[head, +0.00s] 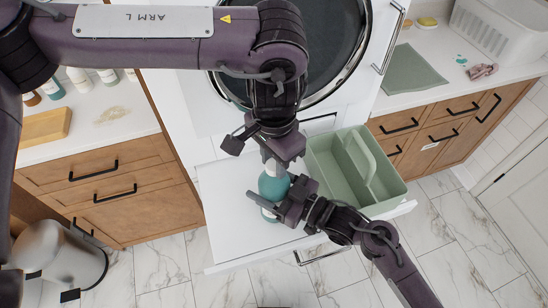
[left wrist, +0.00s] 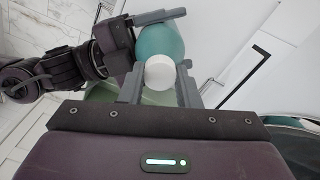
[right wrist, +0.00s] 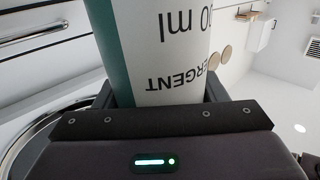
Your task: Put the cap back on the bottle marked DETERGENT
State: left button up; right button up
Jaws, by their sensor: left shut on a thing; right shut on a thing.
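The teal bottle (head: 273,187) with a white label is upright over the white pull-out shelf below the washer. In the right wrist view its label (right wrist: 180,45) shows "...ERGENT" upside down. My right gripper (head: 284,203) is shut around the bottle's body from the side. My left gripper (head: 272,158) points down above the bottle, shut on the round white cap (left wrist: 159,73). In the left wrist view the cap overlaps the top of the bottle (left wrist: 160,40). I cannot tell whether the cap touches the neck or is seated on it.
A green caddy (head: 322,160) with a handle stands on the shelf (head: 228,230), close right of the grippers. The washer door (head: 345,50) is behind. Counters flank it, with a wooden block (head: 45,125) left and a white basket (head: 500,30) right. A metal bin (head: 62,258) stands lower left.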

pick_arm(q)
jog(key=m, duration=0.8)
jog(key=shift+m, duration=0.4)
jog(key=m, duration=1.2)
jog(key=shift+m, duration=0.4)
jog(key=m, duration=1.2)
jog(key=shift+f, duration=0.1)
jog(key=o, duration=1.2)
jog(key=shift+c, duration=0.2)
